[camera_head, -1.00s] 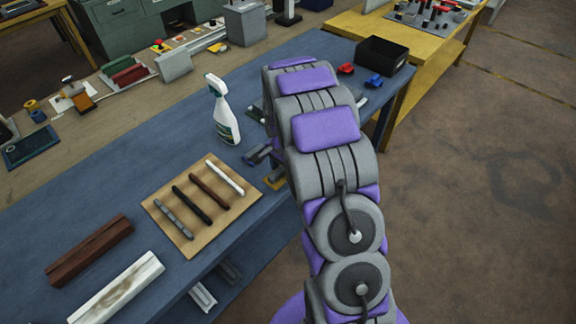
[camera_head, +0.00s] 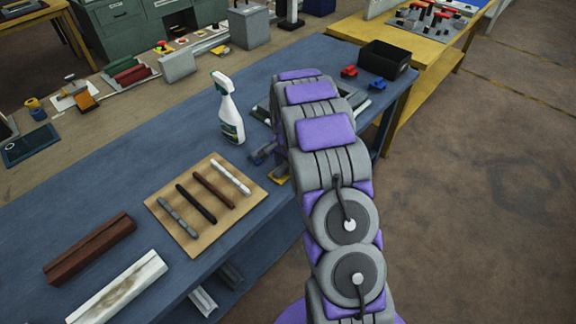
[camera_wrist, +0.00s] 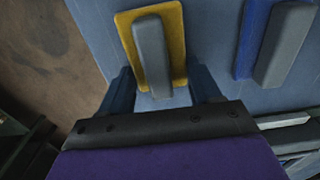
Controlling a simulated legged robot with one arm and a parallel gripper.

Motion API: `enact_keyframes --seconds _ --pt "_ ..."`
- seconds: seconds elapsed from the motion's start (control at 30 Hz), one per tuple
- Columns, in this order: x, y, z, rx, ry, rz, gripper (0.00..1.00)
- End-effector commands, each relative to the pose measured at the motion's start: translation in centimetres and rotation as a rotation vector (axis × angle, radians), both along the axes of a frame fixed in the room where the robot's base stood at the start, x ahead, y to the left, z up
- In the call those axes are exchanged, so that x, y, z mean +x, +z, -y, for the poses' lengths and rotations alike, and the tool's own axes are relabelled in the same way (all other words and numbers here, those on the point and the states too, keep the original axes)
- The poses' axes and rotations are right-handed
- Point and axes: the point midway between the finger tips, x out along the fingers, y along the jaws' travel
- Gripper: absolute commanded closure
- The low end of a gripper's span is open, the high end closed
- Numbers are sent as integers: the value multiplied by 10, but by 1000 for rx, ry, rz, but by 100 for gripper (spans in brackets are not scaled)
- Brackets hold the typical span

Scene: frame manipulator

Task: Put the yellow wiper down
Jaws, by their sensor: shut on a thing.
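The yellow wiper (camera_wrist: 177,35) has a flat yellow plate and a grey handle. In the wrist view it is at the top centre, with its handle between the two dark blue fingers of my gripper (camera_wrist: 162,88). My gripper is shut on it. The blue table surface is right behind the wiper; I cannot tell whether they touch. In the head view a small yellow part of the wiper (camera_head: 279,175) shows by the table's front edge, and my arm hides most of the gripper.
A blue wiper with a grey handle (camera_wrist: 286,42) lies beside it, to the right in the wrist view. A spray bottle (camera_head: 228,110) and a wooden board (camera_head: 207,236) with several bars stand on the blue table (camera_head: 100,190). A black bin (camera_head: 386,62) is farther back.

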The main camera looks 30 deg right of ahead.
Motion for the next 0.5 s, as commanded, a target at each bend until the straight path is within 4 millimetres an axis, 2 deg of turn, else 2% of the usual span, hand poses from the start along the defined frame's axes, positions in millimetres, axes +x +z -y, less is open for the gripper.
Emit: enact_keyframes --seconds 0.17,0.2,0.43,0.5 --pt "0 -3 6 7 -2 0 61" --pt "0 -4 7 9 -2 0 35" --pt "0 -5 8 8 -1 -2 13" --pt "0 -5 7 5 -1 -3 12"
